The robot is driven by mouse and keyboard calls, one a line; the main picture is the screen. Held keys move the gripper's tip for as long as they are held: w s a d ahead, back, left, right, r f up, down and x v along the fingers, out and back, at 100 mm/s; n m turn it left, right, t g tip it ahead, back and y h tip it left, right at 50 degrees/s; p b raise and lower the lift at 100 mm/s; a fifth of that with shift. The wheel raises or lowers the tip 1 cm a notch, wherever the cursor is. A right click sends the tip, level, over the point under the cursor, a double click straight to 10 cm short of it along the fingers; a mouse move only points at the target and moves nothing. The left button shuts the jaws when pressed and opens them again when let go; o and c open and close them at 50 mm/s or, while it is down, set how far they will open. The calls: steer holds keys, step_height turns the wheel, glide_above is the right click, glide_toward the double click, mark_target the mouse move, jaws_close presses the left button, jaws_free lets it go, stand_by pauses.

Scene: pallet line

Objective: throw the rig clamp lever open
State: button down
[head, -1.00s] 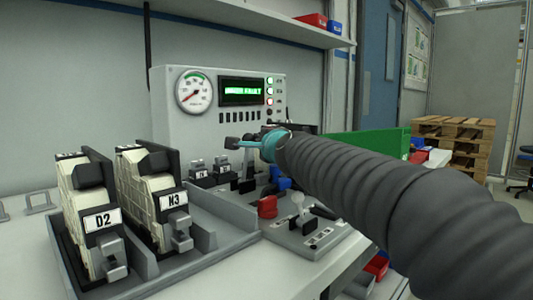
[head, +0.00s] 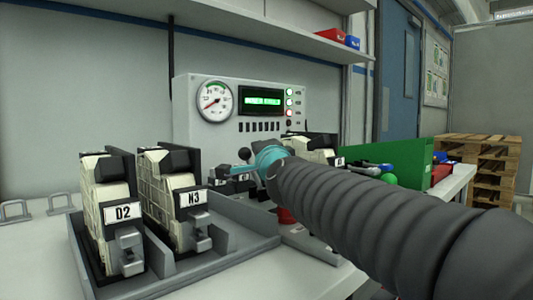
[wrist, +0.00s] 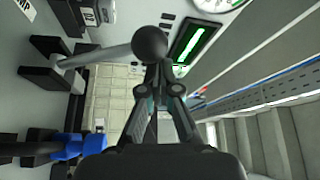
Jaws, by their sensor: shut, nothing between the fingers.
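The clamp lever shows in the wrist view as a grey rod (wrist: 100,55) rising from a dark bracket, with a black ball knob (wrist: 149,43) at its end. My gripper (wrist: 156,82) is shut and empty, its fingertips right behind the knob. I cannot tell whether they touch it. In the head view the dark knob (head: 244,155) shows just left of my gripper's teal part (head: 268,158). My arm hides most of the rig there. A cream and black module (head: 315,146) stands behind my arm.
Modules D2 (head: 112,210) and N3 (head: 180,200) stand in a grey tray (head: 190,268) at left. A panel with a gauge (head: 214,101) and a lit green display (head: 263,101) stands behind. A green bin wall (head: 405,160) is at right. A blue part (wrist: 80,146) shows lower left in the wrist view.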

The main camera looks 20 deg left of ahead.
steer(key=shift+s+a, duration=0.15)
steer(key=shift+s, duration=0.15)
steer(key=shift+s+f, duration=0.15)
steer(key=shift+f, duration=0.05)
stand_by(0.3)
